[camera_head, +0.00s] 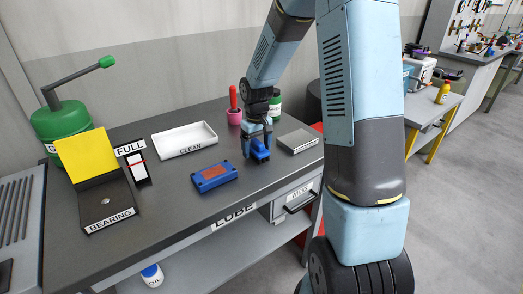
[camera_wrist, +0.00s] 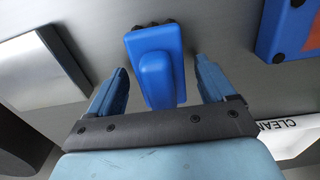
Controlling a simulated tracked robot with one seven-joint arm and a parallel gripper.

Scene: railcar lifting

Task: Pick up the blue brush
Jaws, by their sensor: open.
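The blue brush (camera_wrist: 157,62) is in the middle of the wrist view, a blocky blue body with small dark bits along its far edge. In the head view, blue shows under my gripper (camera_head: 257,143) on the bench, and I cannot separate brush from fingers there. My gripper (camera_wrist: 163,78) is open, with one blue finger on each side of the brush. Gaps show between the fingers and the brush, so it is not gripped. The brush's underside is hidden.
A blue block with an orange-red top (camera_head: 214,176) lies left of my gripper on the dark bench (camera_head: 178,222). A white CLEAN tray (camera_head: 184,140) is behind it. A grey flat box (camera_head: 297,141) is close on the right. A pink cup with a red-handled tool (camera_head: 234,115) stands behind.

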